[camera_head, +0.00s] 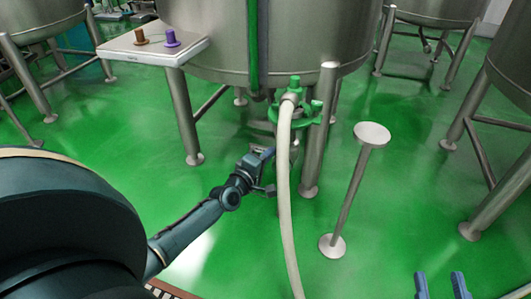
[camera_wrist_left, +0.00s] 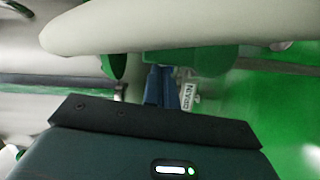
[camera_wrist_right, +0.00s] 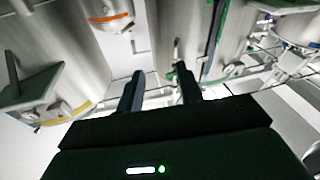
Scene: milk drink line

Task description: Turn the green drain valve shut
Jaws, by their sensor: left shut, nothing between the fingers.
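Green valve parts (camera_head: 312,117) sit under the middle tank, partly behind a pale hose (camera_head: 284,190); I cannot tell which piece is the drain valve's handle. In the left wrist view a green piece (camera_wrist_left: 205,58) shows just below the hose, beside a white tag reading DRAIN (camera_wrist_left: 187,97). My left gripper (camera_head: 266,160) is low under the tank, left of the hose. Its fingers (camera_wrist_left: 160,86) are together and empty, close to the green piece; contact cannot be made out. My right gripper (camera_head: 440,284) is at the lower right, fingers apart and empty, away from the valve.
The middle tank (camera_head: 215,45) stands on steel legs (camera_head: 321,130). A steel post with a round top (camera_head: 372,134) stands right of the hose. A shelf (camera_head: 140,48) at the upper left holds a brown knob and a purple knob. The green floor between is mostly clear.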

